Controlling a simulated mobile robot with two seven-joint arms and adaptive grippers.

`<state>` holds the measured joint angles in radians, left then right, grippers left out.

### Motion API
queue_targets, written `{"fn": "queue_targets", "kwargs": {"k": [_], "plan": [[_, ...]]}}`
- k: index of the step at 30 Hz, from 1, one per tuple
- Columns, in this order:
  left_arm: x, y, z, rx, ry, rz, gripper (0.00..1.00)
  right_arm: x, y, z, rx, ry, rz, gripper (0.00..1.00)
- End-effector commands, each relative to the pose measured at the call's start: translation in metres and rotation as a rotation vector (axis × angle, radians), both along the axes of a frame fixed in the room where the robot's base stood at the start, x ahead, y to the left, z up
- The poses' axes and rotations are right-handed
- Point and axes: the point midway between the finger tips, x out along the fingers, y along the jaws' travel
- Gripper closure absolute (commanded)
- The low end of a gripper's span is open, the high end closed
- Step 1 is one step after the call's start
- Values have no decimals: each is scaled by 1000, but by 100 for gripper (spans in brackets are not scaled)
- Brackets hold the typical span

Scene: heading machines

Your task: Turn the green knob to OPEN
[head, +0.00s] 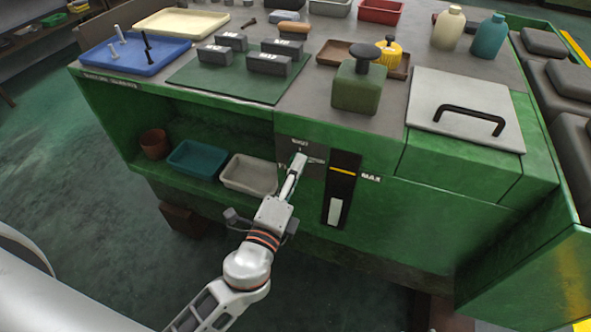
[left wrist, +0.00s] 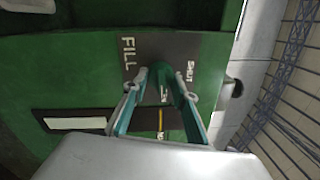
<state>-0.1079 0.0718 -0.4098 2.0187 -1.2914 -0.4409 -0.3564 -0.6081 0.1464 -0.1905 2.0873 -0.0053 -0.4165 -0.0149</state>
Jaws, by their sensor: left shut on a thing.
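My left gripper (head: 298,165) reaches the dark panel (head: 287,150) on the front of the green machine and is shut on the green knob. In the head view the gripper covers the knob. A small label between the fingers is too faint to read surely. Which way the knob points cannot be told. My right gripper is not in view.
Right of the panel is a black slot (head: 342,190) with a yellow line, a white bar and the word MAX. An open shelf to the left holds a grey tray (head: 249,186), a teal tray (head: 197,170) and a brown pot (head: 153,142). The machine top is crowded.

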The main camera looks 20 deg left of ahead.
Motion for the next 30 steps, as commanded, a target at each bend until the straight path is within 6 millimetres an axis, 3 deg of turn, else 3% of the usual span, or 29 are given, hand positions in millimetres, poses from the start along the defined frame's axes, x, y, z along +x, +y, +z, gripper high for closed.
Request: {"fn": "queue_targets", "kwargs": {"k": [3, 4, 6, 20, 30], "plan": [[0, -1, 0, -2, 0, -2, 94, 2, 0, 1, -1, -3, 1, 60], [0, -1, 0, -2, 0, -2, 70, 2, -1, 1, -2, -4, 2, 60], [0, -1, 0, -2, 0, -2, 56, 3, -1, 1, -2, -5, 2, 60], [-9, 0, -1, -2, 1, -1, 56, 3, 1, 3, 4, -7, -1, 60], [-73, 2, -7, 0, 5, -3, 56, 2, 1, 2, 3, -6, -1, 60]]}}
